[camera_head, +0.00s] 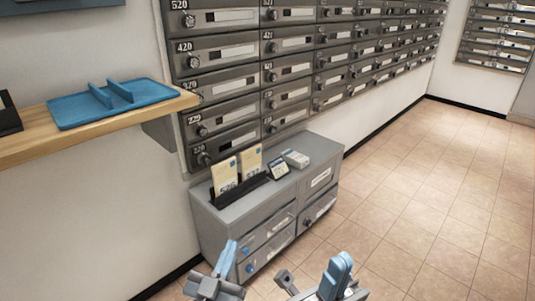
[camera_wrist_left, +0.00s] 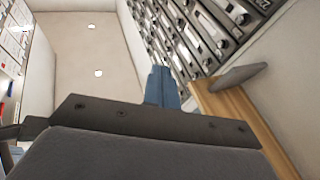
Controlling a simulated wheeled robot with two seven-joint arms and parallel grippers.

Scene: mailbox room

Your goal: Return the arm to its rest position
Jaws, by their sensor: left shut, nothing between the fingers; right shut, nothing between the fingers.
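My left gripper (camera_head: 225,262) shows at the bottom of the head view, its blue fingers shut and empty in front of the grey cabinet. In the left wrist view its blue fingers (camera_wrist_left: 160,87) stand together, pointing up past the wooden shelf. My right gripper (camera_head: 340,272) is to its right in the head view, also shut with nothing held. Both are low in the picture and apart from each other. The lower parts of both arms are cut off by the picture's edge.
A grey cabinet (camera_head: 262,212) stands against the wall, bearing envelopes (camera_head: 225,175) in a black holder and small devices. Mailboxes (camera_head: 290,68) line the wall above. A wooden shelf (camera_head: 150,109) with a blue tray (camera_head: 75,112) juts out at left. The tiled floor (camera_head: 430,210) at right is clear.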

